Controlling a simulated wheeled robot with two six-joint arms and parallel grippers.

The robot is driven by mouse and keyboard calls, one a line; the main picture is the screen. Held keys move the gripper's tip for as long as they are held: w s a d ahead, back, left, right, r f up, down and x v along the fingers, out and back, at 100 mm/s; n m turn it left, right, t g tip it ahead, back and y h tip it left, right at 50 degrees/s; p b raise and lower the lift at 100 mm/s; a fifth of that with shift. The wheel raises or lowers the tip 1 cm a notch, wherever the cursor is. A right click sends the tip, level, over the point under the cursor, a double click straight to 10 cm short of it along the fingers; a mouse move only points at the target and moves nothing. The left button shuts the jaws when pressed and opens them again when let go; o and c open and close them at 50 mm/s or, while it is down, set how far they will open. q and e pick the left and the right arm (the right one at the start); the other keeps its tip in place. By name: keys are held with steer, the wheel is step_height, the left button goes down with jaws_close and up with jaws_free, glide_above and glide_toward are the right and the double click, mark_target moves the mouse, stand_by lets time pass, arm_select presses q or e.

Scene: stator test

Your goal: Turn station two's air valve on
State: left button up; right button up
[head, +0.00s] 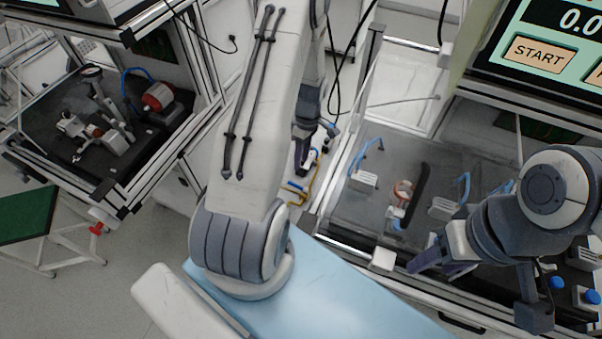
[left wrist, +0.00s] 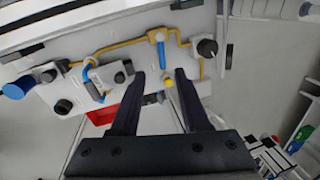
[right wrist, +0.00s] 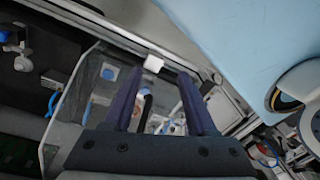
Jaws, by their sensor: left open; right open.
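A pale panel (left wrist: 215,68) with yellow piping (left wrist: 128,44) shows in the left wrist view. A blue valve lever (left wrist: 161,50) lies along the panel ahead of my left gripper (left wrist: 160,76), with a small yellow piece (left wrist: 168,82) below it. A second blue handle (left wrist: 92,82) is further left. No station label is legible. My left gripper is open and empty, apart from the panel; in the head view it is partly hidden by my arm. My right gripper (right wrist: 161,74) is open and empty above the right station's front edge.
Black knobs (left wrist: 207,48) and a blue knob (left wrist: 14,91) sit on the panel. The right station (head: 345,205) has clear covers and a touchscreen (head: 540,52). Another station (head: 110,130) stands at left. A light-blue surface (head: 330,300) lies in front.

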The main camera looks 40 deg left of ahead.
mark_target(295, 184)
arm_select(q)
steer(key=f, duration=0.2)
steer(key=s+f+p, duration=0.1)
steer(key=f, duration=0.2)
steer(key=s+f+p, duration=0.1)
steer(key=f, duration=0.2)
steer(key=shift+a, duration=0.25)
steer(key=shift+s+f, duration=0.15)
steer(key=shift+f, duration=0.65)
jaws_close()
